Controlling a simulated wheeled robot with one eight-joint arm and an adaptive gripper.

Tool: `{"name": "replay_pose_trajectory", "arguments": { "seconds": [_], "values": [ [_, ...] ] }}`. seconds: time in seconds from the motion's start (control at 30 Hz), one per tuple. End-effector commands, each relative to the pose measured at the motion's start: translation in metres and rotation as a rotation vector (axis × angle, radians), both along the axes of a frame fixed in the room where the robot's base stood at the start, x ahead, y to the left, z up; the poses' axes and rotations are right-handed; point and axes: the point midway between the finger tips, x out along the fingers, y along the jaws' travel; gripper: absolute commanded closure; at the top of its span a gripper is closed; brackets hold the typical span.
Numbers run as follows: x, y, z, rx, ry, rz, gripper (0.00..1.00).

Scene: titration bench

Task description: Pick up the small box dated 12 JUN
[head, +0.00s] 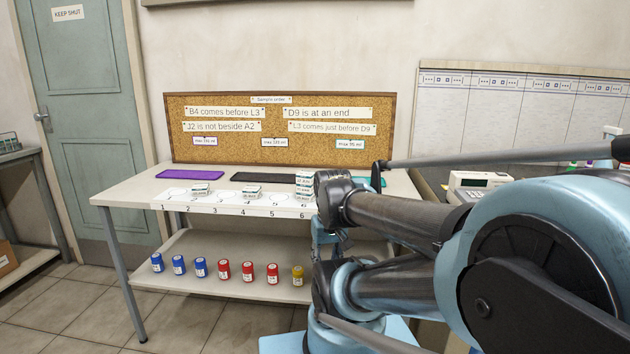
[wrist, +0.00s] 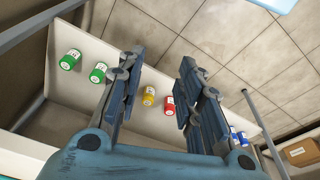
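Several small white boxes with dark printing are on the white table in the head view. One lies at the left (head: 201,190), another near the middle (head: 250,194), and a stack of boxes (head: 305,180) stands at the right beside my arm. The printing is too small to read, so I cannot tell which one is dated 12 JUN. My gripper (wrist: 160,62) is open and empty in the wrist view, its fingers wide apart above the lower shelf. No small box shows in the wrist view. My arm hides the table's right part in the head view.
A numbered white strip (head: 175,206) runs along the table front. Purple (head: 190,174) and black (head: 262,177) mats lie behind it, below a corkboard (head: 280,153). The lower shelf (head: 215,283) holds blue, red and yellow jars; green jars (wrist: 98,72) show in the wrist view.

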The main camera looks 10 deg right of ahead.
Motion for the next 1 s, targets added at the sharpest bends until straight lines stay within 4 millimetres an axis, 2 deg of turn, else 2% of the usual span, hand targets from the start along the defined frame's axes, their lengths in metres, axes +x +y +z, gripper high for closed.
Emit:
{"name": "replay_pose_trajectory", "arguments": {
  "seconds": [0.2, 0.27, 0.37, 0.4, 0.43, 0.57, 0.67, 0.8, 1.0],
  "values": [
    [0.000, 0.000, 0.000, 0.000, 0.000, 0.000, 0.67],
    [0.000, 0.000, 0.000, 0.000, 0.000, 0.000, 0.55],
    [-0.006, 0.000, 0.010, 0.001, -0.010, -0.006, 0.33],
    [-0.002, 0.000, 0.016, 0.003, -0.008, -0.013, 0.28],
    [0.001, 0.000, 0.021, 0.004, -0.005, -0.019, 0.28],
    [0.025, -0.003, 0.056, 0.011, 0.010, -0.060, 0.28],
    [0.049, -0.002, 0.089, 0.019, 0.026, -0.105, 0.28],
    [0.087, -0.002, 0.134, 0.029, 0.048, -0.171, 0.28],
    [0.143, -0.002, 0.191, 0.039, 0.079, -0.265, 0.28]
  ]
}}
